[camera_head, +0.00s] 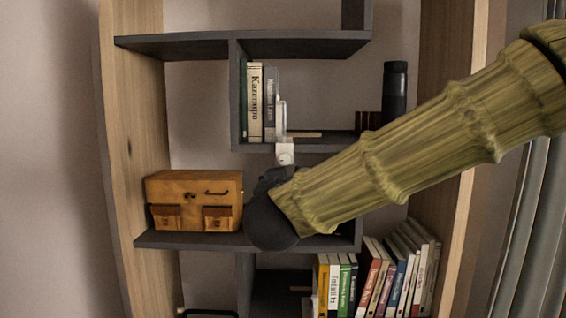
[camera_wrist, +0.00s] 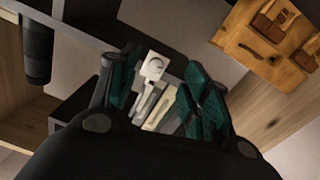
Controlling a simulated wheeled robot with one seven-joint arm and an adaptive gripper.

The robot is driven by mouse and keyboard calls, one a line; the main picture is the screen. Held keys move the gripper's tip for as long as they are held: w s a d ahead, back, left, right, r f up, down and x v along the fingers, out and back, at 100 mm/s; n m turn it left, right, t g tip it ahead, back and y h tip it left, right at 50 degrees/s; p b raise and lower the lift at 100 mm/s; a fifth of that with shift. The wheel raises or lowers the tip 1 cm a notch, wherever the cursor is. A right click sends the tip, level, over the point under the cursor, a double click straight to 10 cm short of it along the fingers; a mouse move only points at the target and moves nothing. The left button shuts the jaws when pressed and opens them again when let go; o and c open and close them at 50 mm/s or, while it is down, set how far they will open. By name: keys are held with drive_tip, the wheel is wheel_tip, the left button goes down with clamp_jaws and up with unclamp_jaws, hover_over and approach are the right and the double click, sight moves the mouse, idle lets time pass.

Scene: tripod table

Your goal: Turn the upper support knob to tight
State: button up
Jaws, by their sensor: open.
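A small white support piece with a round knob face (camera_head: 285,155) is at the front edge of the middle shelf in the head view, below a taller white upright part. In the wrist view the knob face (camera_wrist: 153,68) lies between the finger pads. My gripper (camera_wrist: 160,72) is open, with its teal-padded fingers spread on either side of the knob and no clear contact visible. In the head view my dark gripper (camera_head: 274,182) is just below the white piece; its fingertips are hard to make out. I cannot read the knob's setting.
Upright books (camera_head: 255,102) stand behind the white piece, and a black bottle (camera_head: 395,92) stands to the right. A wooden drawer box (camera_head: 194,190) sits on the shelf below, close left of my gripper. More books (camera_head: 375,280) fill the bottom right.

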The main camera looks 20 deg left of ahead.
sight(284, 160)
drive_tip(key=shift+w+a+r+p, duration=0.5)
drive_tip(key=shift+w+p, duration=0.35)
drive_tip(key=shift+w, duration=0.75)
drive_tip(key=shift+w+a+r+p, duration=0.5)
drive_tip(key=shift+w+p, duration=0.4)
drive_tip(key=shift+w, duration=0.75)
drive_tip(key=shift+w+a+r+p, duration=0.5)
drive_tip(key=shift+w+p, duration=0.35)
drive_tip(key=shift+w, duration=0.75)
drive_tip(key=shift+f, duration=0.1)
drive_tip(key=c, duration=1.1)
